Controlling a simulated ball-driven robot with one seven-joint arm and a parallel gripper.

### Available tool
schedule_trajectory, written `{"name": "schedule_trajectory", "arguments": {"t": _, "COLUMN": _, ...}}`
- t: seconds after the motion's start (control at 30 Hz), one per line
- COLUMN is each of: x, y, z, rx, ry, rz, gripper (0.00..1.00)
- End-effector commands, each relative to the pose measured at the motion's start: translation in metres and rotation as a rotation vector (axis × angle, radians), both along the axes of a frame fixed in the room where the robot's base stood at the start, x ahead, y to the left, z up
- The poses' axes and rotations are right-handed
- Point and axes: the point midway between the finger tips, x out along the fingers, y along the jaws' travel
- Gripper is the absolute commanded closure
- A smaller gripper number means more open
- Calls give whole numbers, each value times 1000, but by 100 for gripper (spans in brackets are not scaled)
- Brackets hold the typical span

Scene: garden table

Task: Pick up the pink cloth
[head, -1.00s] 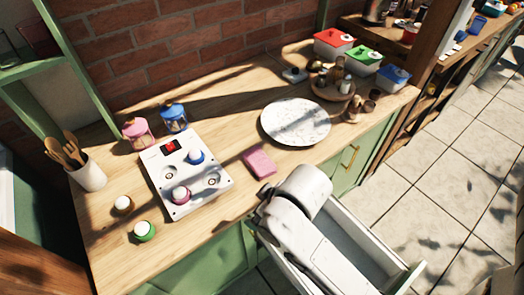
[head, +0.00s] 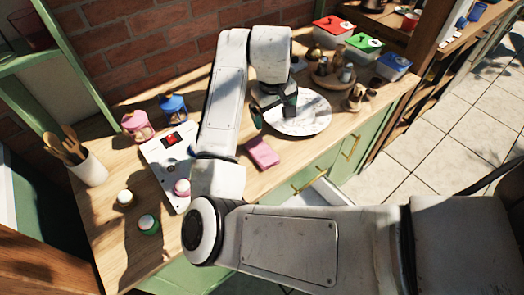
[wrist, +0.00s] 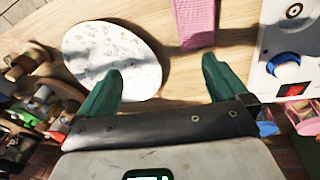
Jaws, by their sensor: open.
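The pink cloth (head: 263,153) lies folded on the wooden counter, between the white plate and the white control panel. It also shows at the top of the wrist view (wrist: 193,22), cut off by the edge. My gripper (head: 276,112) is above the counter near the plate's left edge, a little behind the cloth. In the wrist view its two green fingers (wrist: 160,78) are spread apart with nothing between them. The cloth lies beyond the right finger's tip, apart from it.
The speckled plate (head: 312,118) is beside the cloth. The white panel (head: 158,155) with knobs stands left, partly hidden by my arm. A round wooden tray (head: 326,83) with small jars and lidded boxes (head: 333,30) stand at the back right. A white drawer (head: 322,194) below is partly hidden.

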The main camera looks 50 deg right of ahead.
Motion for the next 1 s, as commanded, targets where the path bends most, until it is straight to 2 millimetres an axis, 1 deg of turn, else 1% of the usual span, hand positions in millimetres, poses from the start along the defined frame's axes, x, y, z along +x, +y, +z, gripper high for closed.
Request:
{"name": "schedule_trajectory", "arguments": {"t": 0.03, "x": 5, "y": 14, "z": -2, "rx": 55, "ry": 13, "rz": 14, "gripper": 0}}
{"name": "schedule_trajectory", "arguments": {"t": 0.1, "x": 8, "y": 28, "z": -6, "rx": 112, "ry": 35, "rz": 35, "gripper": 0}}
{"name": "schedule_trajectory", "arguments": {"t": 0.2, "x": 10, "y": 42, "z": -9, "rx": 164, "ry": 56, "rz": 55, "gripper": 0}}
{"name": "schedule_trajectory", "arguments": {"t": 0.3, "x": 11, "y": 49, "z": -15, "rx": 187, "ry": 69, "rz": 66, "gripper": 0}}
{"name": "schedule_trajectory", "arguments": {"t": 0.37, "x": 11, "y": 50, "z": -22, "rx": 191, "ry": 71, "rz": 70, "gripper": 0}}
{"name": "schedule_trajectory", "arguments": {"t": 0.6, "x": 11, "y": 49, "z": -57, "rx": 190, "ry": 70, "rz": 68, "gripper": 0}}
{"name": "schedule_trajectory", "arguments": {"t": 0.87, "x": 10, "y": 46, "z": -75, "rx": 190, "ry": 69, "rz": 66, "gripper": 0}}
{"name": "schedule_trajectory", "arguments": {"t": 1.0, "x": 10, "y": 42, "z": -95, "rx": 191, "ry": 68, "rz": 67, "gripper": 0}}
